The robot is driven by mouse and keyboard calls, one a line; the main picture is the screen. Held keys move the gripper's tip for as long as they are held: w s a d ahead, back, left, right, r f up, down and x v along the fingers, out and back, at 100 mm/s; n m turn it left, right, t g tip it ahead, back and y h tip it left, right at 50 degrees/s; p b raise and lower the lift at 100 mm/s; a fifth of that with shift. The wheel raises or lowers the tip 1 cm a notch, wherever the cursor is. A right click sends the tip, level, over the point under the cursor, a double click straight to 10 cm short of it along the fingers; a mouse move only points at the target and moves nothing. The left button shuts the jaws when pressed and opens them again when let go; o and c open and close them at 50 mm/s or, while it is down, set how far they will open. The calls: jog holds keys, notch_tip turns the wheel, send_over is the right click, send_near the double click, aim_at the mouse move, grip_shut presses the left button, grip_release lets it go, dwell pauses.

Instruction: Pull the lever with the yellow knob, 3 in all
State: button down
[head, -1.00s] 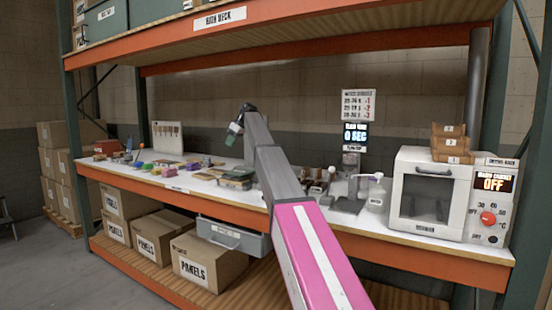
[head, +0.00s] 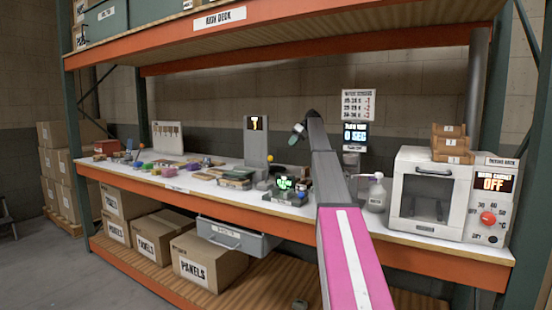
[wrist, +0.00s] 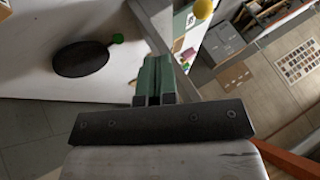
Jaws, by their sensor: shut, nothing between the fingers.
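A yellow knob (head: 271,157) shows small beside a grey upright panel (head: 255,140) on the bench in the head view. In the wrist view the yellow knob (wrist: 203,8) is a round ball at the top edge, beyond my fingertips and apart from them. My gripper (head: 294,139) is raised above the bench, to the right of the panel in the head view. Its green fingers (wrist: 154,72) are together and empty in the wrist view. A green knob (wrist: 117,38) beside a black oval shows left of the fingers. The yellow knob's lever shaft is not clearly visible.
A small device with a green display (head: 284,183) stands in front of the panel. A white pump bottle (head: 376,193) and a white cabinet oven (head: 430,195) stand to the right. Several small items lie on the left of the bench (head: 175,182). An orange shelf beam runs overhead.

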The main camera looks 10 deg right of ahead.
jog(key=shift+a+f, duration=0.1)
jog(key=s+a+f, duration=0.2)
jog(key=a+f, duration=0.4)
jog(key=a, duration=0.3)
jog(key=shift+a+f, duration=0.2)
jog(key=shift+f, duration=0.15)
jog(key=shift+s, duration=0.1)
dwell(0.3)
jog(key=s+a+r+n+t+h, duration=0.1)
jog(key=s+a+n+t+h, duration=0.1)
jog(key=s+a+t+h, duration=0.3)
jog(key=shift+s+a+r+t+h, duration=0.25)
jog(key=shift+s+a+t, duration=0.35)
jog(key=shift+s+a, duration=1.65)
jog(key=shift+s+d+f, duration=0.15)
jog(key=shift+s, duration=0.15)
